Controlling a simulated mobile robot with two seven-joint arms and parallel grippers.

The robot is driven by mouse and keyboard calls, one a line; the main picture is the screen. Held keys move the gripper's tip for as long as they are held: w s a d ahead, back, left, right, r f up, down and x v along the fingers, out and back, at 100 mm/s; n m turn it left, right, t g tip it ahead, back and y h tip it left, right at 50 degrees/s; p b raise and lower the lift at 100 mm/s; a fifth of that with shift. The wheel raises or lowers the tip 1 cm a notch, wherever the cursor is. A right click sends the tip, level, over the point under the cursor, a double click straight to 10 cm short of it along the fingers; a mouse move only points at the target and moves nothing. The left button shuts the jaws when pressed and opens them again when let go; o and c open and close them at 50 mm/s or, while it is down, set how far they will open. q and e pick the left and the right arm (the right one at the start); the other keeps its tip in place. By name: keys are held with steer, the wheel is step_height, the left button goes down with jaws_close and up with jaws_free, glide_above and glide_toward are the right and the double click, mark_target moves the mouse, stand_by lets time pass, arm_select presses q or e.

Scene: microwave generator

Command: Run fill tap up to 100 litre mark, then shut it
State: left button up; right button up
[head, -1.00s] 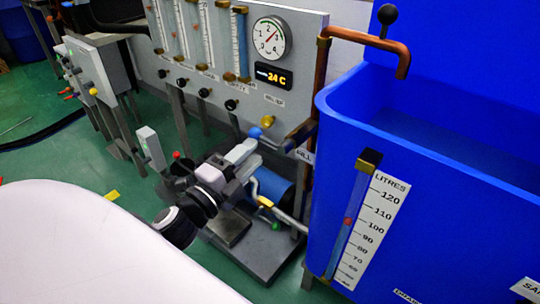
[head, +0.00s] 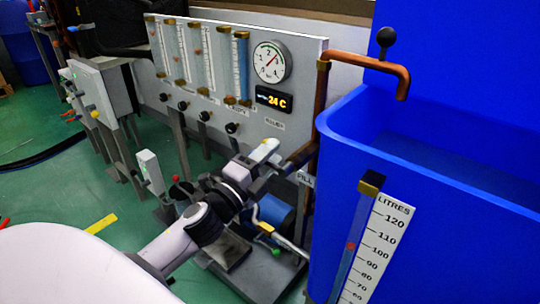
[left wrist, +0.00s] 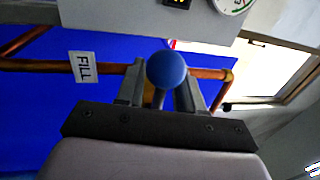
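The fill tap's round blue knob (left wrist: 166,70) and part of its yellow lever (left wrist: 150,97) show in the left wrist view. My left gripper (left wrist: 166,88) has its two fingers apart, one on each side of the knob; I cannot tell whether they touch it. In the head view my left gripper (head: 262,157) hides the tap beside the FILL label (head: 306,179). The blue tank (head: 440,190) has a litre scale (head: 380,250), with a red float (head: 351,246) close to the 100 mark. No stream shows below the copper spout (head: 403,88). My right gripper is not in view.
A grey panel (head: 215,110) with flow tubes, a pressure dial (head: 272,62) and a 24 C display (head: 273,100) stands behind the gripper. A pump with a blue motor (head: 275,213) sits low beneath my arm. Green floor (head: 60,190) is open at the left.

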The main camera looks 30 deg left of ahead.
arm_select(q)
steer(key=shift+w, duration=0.15)
jaws_close()
steer(key=m+p, duration=0.1)
steer(key=r+m+p, duration=0.1)
steer(key=m+h, duration=0.1)
steer(key=m, duration=0.1)
steer(key=shift+r+p, duration=0.3)
steer(key=shift+p, duration=0.1)
steer(key=shift+c, duration=0.5)
jaws_free()
steer(key=shift+o, duration=0.5)
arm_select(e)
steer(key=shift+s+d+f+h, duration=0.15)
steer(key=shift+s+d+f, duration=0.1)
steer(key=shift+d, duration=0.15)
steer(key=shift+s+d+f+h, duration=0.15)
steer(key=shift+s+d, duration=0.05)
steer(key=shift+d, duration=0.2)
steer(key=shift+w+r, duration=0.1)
